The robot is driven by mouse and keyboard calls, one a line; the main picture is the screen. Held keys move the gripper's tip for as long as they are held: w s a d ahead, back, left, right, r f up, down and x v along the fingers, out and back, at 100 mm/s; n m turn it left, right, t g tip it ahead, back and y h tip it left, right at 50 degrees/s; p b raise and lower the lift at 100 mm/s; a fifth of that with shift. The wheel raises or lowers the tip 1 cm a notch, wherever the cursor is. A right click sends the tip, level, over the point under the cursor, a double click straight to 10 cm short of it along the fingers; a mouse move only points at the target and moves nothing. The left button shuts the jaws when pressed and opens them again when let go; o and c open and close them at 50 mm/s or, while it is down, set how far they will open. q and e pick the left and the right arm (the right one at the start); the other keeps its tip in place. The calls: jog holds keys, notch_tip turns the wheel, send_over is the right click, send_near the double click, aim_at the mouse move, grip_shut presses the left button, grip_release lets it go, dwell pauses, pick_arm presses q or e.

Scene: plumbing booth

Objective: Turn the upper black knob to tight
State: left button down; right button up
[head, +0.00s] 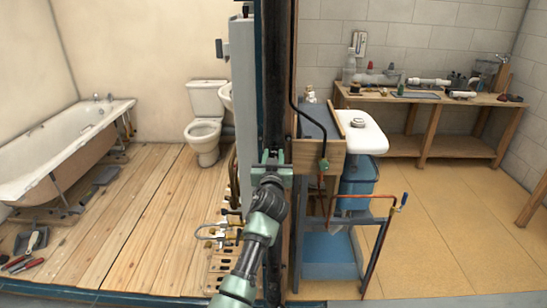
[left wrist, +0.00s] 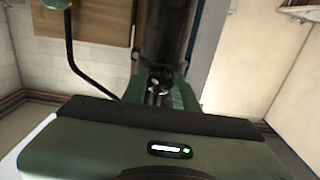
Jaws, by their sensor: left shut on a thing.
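A thick black upright pipe (head: 274,80) runs down the middle of the head view. My left gripper (head: 271,160) reaches up from below and meets the front of this pipe at mid-height. In the left wrist view my gripper's green body fills the bottom. Beyond it the fingers (left wrist: 159,86) are closed around a small dark part in front of the pipe (left wrist: 168,35). This looks like the black knob, but it is mostly hidden and its turn position cannot be read. My right gripper is in neither view.
A grey upright panel (head: 241,100) stands just left of the pipe. A wooden box-like panel (head: 318,158), a thin bent black tube (head: 301,112) and a copper pipe (head: 384,197) are close on the right. A bathtub (head: 65,140) and toilet (head: 206,105) stand farther left.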

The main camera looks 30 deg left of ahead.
pick_arm(q)
jog(key=m, duration=0.6)
jog(key=m+p, duration=0.1)
jog(key=m, duration=0.5)
jog(key=shift+d+f+m, duration=0.1)
jog(key=shift+m, duration=0.2)
dwell(0.4)
jog(key=c, duration=1.1)
grip_release()
jog(key=b+v, duration=0.1)
jog(key=v, duration=0.6)
jog(key=shift+s+d, duration=0.25)
jog(key=shift+s, duration=0.05)
